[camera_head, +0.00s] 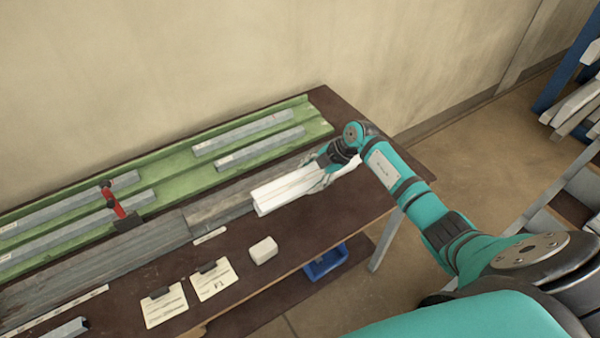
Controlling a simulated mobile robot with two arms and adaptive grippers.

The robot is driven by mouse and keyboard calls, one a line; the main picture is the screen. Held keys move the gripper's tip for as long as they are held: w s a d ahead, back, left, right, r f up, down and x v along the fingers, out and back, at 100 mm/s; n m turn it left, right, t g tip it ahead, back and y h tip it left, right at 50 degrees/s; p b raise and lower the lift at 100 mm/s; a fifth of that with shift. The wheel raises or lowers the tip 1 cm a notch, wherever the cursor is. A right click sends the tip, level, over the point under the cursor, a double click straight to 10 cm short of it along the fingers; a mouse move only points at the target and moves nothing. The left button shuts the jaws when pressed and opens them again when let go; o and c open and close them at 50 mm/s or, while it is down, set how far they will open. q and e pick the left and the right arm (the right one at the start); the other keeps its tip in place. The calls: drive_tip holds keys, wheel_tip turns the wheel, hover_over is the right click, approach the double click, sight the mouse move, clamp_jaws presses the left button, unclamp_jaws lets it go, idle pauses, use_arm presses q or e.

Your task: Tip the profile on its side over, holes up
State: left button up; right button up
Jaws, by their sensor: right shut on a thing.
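A white, grooved profile (287,190) lies at the right part of the bench, partly over the end of a grey clamp bed (235,203). My right gripper (326,175) comes in from the right and is shut on this profile near its far right part. The fingers hide some of the profile there, and a short end shows beyond them. No holes can be made out on it at this size. My left gripper is not in view.
Grey profiles (250,147) lie in a green tray (320,125) along the back. A red-handled clamp (112,200) stands at left. A pale block (264,250) and two clipped cards (214,281) lie in front. A blue bin (326,262) is below the bench edge.

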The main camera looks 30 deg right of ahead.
drive_tip(key=shift+s+f+n+t+b, duration=0.3)
drive_tip(key=shift+s+f+t+b, duration=0.45)
drive_tip(key=shift+b, duration=0.5)
drive_tip(key=shift+s+t+b, duration=0.35)
drive_tip(key=shift+t+b, duration=0.3)
drive_tip(key=shift+b, duration=0.15)
drive_tip(key=shift+s+f+t+y+b, duration=0.25)
drive_tip(key=shift+t+y+b, duration=0.2)
drive_tip(key=shift+b, duration=0.75)
drive_tip(key=shift+f, duration=0.1)
drive_tip(key=shift+f+b, duration=0.8)
drive_tip(key=shift+f, duration=0.85)
drive_tip(key=o, duration=1.7)
drive_tip(key=shift+s+f, duration=0.1)
